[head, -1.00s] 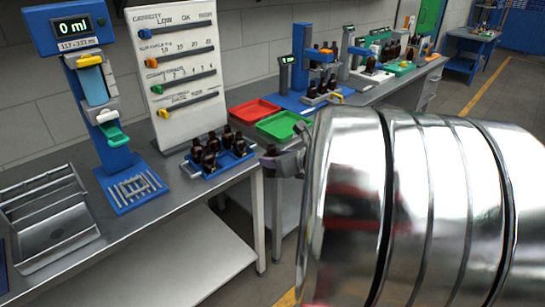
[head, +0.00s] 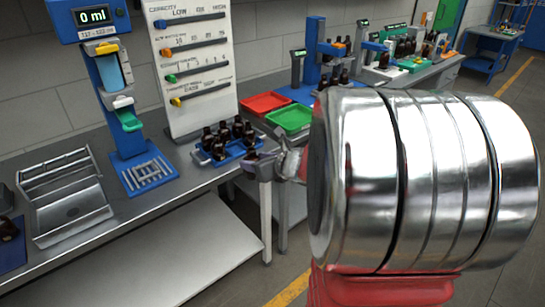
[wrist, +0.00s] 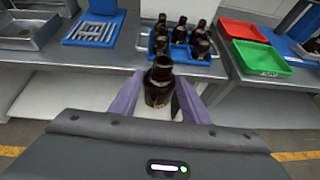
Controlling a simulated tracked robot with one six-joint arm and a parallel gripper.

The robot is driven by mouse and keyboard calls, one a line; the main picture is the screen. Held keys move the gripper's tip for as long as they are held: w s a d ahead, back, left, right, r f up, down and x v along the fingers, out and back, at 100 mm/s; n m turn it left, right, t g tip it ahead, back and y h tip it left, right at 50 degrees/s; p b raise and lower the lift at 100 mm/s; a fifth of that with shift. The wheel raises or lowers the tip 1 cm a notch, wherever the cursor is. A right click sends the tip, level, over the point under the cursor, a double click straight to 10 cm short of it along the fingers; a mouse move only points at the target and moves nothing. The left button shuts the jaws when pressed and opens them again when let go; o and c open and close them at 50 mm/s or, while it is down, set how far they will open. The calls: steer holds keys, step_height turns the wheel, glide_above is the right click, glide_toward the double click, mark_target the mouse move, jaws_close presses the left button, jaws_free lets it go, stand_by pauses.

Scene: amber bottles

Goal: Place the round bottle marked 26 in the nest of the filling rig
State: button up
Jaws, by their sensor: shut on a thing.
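My gripper (wrist: 160,100) is shut on a dark amber bottle (wrist: 158,88), held upright between the two purple-grey fingers in the wrist view. Its number cannot be read. In the head view my gripper (head: 266,166) is in front of the bench edge, right of the bottle tray, and the held bottle is not clear. The filling rig (head: 130,138) is a blue column with a "0 ml" display, at the left. Its nest with pale bars (head: 150,174) is on the blue base and looks empty; it also shows in the wrist view (wrist: 94,31).
A blue tray (head: 218,160) with several amber bottles stands right of the rig. A white slider board (head: 190,70) is behind it. Red (head: 265,103) and green (head: 290,117) trays lie farther right. A metal tray (head: 70,205) is at left.

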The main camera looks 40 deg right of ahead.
steer(key=w+a+f+n+y, duration=0.2)
steer(key=a+f, duration=0.2)
steer(key=a, duration=0.8)
steer(key=w+a+f+n+y, duration=0.1)
steer(key=w+a+f+y, duration=0.1)
steer(key=a, duration=1)
step_height(320, 180, down, 2)
steer(key=shift+w+a+f+n+g, duration=0.1)
steer(key=shift+w+a+n+g, duration=0.3)
steer(key=shift+w, duration=0.2)
